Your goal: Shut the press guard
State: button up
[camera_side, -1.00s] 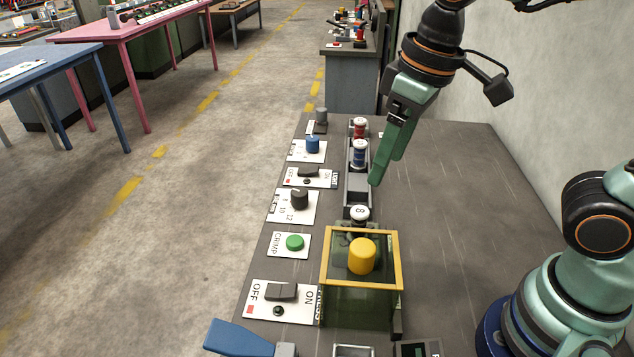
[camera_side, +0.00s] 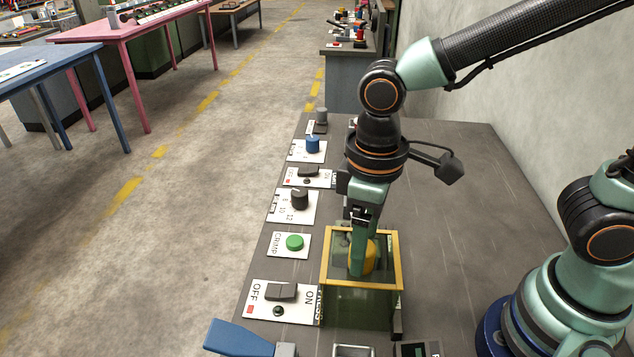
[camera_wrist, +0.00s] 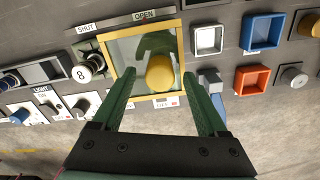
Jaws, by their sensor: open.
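The press guard is a clear box with a yellow frame (camera_side: 399,262) and a yellow knob (camera_side: 371,254) on top. In the wrist view the guard's frame (camera_wrist: 113,58) lies beside the OPEN label, with the SHUT label to its left. My gripper (camera_side: 357,272) is open and points down at the guard, a finger covering part of the knob. In the wrist view the knob (camera_wrist: 160,72) shows between the spread fingertips of my gripper (camera_wrist: 158,78), with no contact visible. A spool top marked 8 (camera_wrist: 81,73) stands left of the guard.
A green CRIMP button (camera_side: 294,242), an ON/OFF switch (camera_side: 281,292) and dials line the bench's left edge. A blue lever (camera_side: 238,338) is at the front. Blue (camera_wrist: 246,32) and orange (camera_wrist: 238,80) square trays lie right of the guard.

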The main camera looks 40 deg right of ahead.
jog(key=shift+f, duration=1.05)
grip_shut()
jog(key=shift+r, duration=0.1)
dwell(0.6)
